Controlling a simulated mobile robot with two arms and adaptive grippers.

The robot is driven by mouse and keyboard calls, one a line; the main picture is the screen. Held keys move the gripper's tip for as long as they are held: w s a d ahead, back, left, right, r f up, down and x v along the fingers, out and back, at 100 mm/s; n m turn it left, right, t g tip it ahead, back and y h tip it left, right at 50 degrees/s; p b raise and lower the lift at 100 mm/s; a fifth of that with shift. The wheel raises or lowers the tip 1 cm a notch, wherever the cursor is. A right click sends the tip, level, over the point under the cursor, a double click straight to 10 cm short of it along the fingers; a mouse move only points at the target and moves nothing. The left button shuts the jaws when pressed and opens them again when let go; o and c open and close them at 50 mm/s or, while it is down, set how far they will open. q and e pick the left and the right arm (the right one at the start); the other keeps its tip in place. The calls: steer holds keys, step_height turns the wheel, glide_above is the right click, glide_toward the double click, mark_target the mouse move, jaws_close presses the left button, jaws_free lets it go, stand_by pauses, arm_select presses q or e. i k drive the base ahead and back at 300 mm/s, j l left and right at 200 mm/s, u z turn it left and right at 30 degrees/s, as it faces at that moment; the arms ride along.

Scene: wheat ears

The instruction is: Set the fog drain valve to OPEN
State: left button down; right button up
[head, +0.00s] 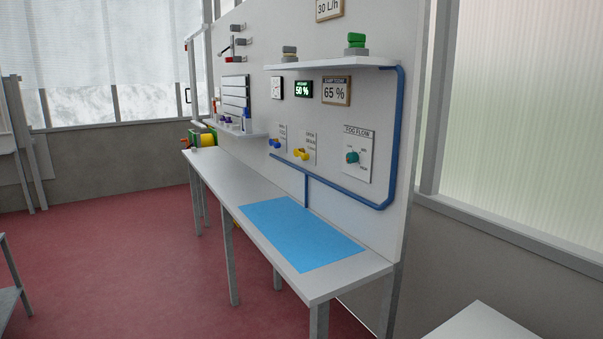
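A wall panel above the bench carries three valve controls. A yellow handle (301,154) sits on a small plate whose lettering is too small to read surely; it points roughly sideways. A blue handle (276,143) is on a plate to its left. A teal knob (352,157) is on a larger plate marked FOG FLOW to the right. I cannot read any valve's exact setting. Neither of my grippers is in view.
A long grey bench (228,185) with a blue mat (300,235) runs below the panel. A blue pipe (393,140) loops around the controls from a shelf (330,63). Red floor (110,240) is open to the left.

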mark_target(304, 156)
steer(key=i+j+z, duration=0.1)
steer(key=i+j, duration=0.15)
steer(key=i+j+z, duration=0.1)
steer(key=i+j, duration=0.2)
steer(key=i+j+z, duration=0.1)
steer(key=i+j, duration=0.15)
steer(key=i+j+z, duration=0.1)
steer(key=j, duration=0.3)
steer(key=i+j+z, duration=0.1)
steer(key=i+j, duration=0.25)
steer(key=i+j+z, duration=0.1)
steer(key=j, duration=0.25)
steer(key=i+j+z, duration=0.1)
steer(key=i+j, duration=0.2)
steer(key=i+j+z, duration=0.1)
steer(key=j, duration=0.4)
steer(key=i, duration=0.1)
